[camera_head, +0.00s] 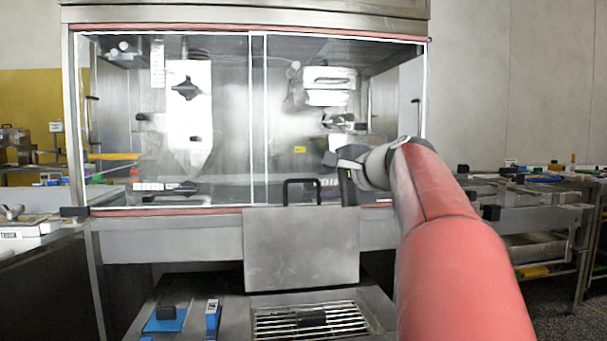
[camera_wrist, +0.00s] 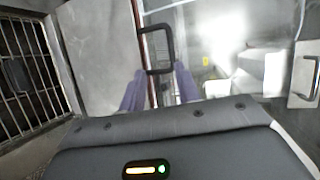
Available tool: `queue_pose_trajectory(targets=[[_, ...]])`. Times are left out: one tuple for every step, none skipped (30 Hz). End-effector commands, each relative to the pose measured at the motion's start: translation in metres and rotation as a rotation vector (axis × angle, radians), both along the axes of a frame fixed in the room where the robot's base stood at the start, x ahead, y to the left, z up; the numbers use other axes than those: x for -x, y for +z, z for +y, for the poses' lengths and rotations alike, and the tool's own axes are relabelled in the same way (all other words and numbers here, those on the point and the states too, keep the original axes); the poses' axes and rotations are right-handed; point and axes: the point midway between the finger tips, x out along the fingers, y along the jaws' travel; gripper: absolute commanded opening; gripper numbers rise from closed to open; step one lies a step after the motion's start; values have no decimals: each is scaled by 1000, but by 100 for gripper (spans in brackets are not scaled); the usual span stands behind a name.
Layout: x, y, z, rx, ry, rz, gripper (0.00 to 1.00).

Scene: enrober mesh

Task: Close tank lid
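The tank lid (camera_head: 302,250) is a flat grey steel panel standing upright at the front of the machine, above the grated opening. Its black loop handle (camera_head: 300,182) sticks up at the top edge. In the wrist view the lid (camera_wrist: 95,50) fills the upper left and the handle (camera_wrist: 143,46) is ahead of the fingers. My gripper (camera_head: 346,178) is just right of the handle in the head view. In the wrist view my gripper (camera_wrist: 159,75) has its two fingers apart, with the near end of the handle between or just beyond the tips. I cannot tell whether they touch.
The tank's slatted grate (camera_head: 312,319) lies below the lid. A blue item (camera_head: 165,319) and a blue-and-white box (camera_head: 212,314) sit left of it. The glass-fronted cabinet (camera_head: 160,160) stands behind the lid. Cluttered benches (camera_head: 540,190) stand at the right.

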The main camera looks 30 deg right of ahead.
Motion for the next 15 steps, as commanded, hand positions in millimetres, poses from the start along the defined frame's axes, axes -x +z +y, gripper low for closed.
queue_pose_trajectory(targets=[[-3,7,-6,-15,-11,-15,32],[-5,9,-8,-23,-15,-22,32],[-7,11,-9,-30,-18,-26,32],[-9,11,-10,-33,-19,-27,32],[-12,11,-9,-34,-19,-28,32],[-16,10,-9,-34,-18,-28,32],[-20,9,-8,-34,-17,-27,32],[-25,7,-7,-33,-17,-26,32],[-31,5,-6,-33,-17,-26,32],[-36,4,-5,-33,-17,-26,32],[-41,3,-5,-33,-16,-25,32],[-48,1,-4,-32,-16,-26,32],[-52,0,-4,-32,-17,-27,32],[-56,-1,-3,-32,-18,-27,32],[-62,-3,-3,-32,-18,-27,32]])
